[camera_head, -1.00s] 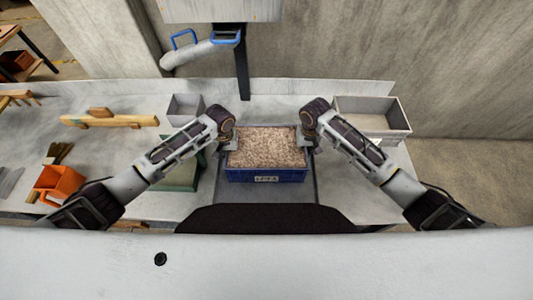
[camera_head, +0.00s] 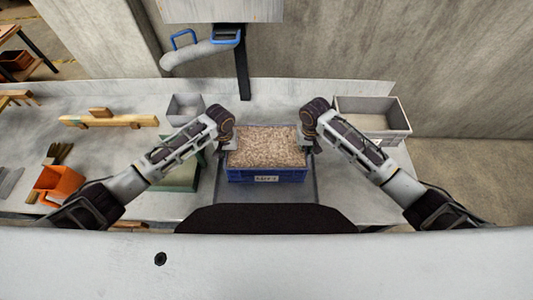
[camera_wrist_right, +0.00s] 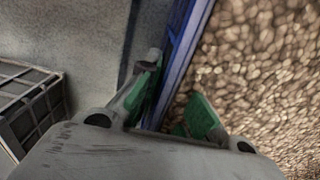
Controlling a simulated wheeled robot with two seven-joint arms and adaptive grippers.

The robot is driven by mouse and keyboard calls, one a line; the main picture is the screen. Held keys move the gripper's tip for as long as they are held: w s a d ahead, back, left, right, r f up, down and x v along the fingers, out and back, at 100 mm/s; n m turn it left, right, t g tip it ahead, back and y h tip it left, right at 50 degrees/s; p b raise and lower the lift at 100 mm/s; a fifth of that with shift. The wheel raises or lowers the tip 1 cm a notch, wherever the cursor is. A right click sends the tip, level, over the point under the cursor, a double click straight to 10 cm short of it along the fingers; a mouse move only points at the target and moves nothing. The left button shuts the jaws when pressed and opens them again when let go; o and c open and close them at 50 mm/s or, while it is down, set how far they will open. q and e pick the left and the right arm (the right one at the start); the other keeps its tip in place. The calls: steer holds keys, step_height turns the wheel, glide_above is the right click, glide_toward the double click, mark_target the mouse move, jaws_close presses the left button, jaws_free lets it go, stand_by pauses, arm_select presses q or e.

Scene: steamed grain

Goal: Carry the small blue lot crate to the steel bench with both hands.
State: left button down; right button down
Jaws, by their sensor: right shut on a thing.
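The small blue lot crate (camera_head: 233,175) is full of pale brown grain (camera_head: 265,147) and has a white label on its near side. It is level over a grey tray-like surface (camera_head: 223,198) on the steel bench (camera_head: 95,160); I cannot tell whether it touches. My right gripper (camera_head: 304,146) is at the crate's right wall. In the right wrist view its green-padded fingers (camera_wrist_right: 172,100) straddle the blue rim (camera_wrist_right: 182,50), one outside and one on the grain side. My left gripper (camera_head: 231,146) is at the left wall; its fingers are too small to read.
A grey open bin (camera_head: 372,122) stands at the back right and a smaller grey box (camera_head: 186,108) at the back left. A green thing (camera_head: 181,178) lies left of the crate. An orange bin (camera_head: 57,184) and a wooden piece (camera_head: 108,121) lie further left. A dark post (camera_head: 242,75) stands behind.

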arm_select(q)
steer(key=shift+w+r, duration=0.15)
steer(key=shift+r, duration=0.25)
arm_select(e)
steer(key=shift+w+r, duration=0.1)
steer(key=shift+r, duration=0.25)
